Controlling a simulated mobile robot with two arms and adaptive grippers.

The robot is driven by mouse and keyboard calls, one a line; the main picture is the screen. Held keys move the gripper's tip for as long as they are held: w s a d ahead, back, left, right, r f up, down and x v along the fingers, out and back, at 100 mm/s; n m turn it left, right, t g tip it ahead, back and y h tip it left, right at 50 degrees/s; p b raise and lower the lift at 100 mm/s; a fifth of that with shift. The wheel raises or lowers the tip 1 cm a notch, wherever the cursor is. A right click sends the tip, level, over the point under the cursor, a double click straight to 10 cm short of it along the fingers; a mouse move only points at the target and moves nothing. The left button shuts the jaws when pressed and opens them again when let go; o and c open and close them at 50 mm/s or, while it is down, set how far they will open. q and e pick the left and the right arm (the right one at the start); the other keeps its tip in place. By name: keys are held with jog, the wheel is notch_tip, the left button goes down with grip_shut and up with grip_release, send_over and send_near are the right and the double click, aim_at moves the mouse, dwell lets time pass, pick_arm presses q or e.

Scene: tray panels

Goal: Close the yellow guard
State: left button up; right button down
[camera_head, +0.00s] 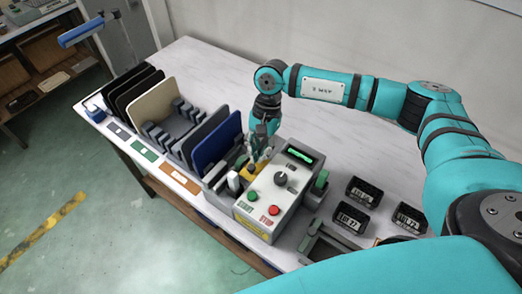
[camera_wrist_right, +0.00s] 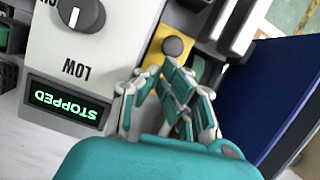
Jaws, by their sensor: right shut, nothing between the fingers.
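The yellow guard (camera_head: 250,176) is a small yellow piece at the left side of the grey control box (camera_head: 264,216) in the head view, partly hidden by my right gripper (camera_head: 259,156). Contact is not clear. My left gripper is not in view.
The box carries a knob (camera_head: 280,179), a green button (camera_head: 253,195), a red button (camera_head: 274,210) and a display (camera_wrist_right: 66,103) reading STOPPED. A blue panel (camera_head: 217,142) stands close left of the gripper in a rack. Black bins (camera_head: 351,217) sit right. The table's back is clear.

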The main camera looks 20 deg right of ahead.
jog(key=v, duration=1.2)
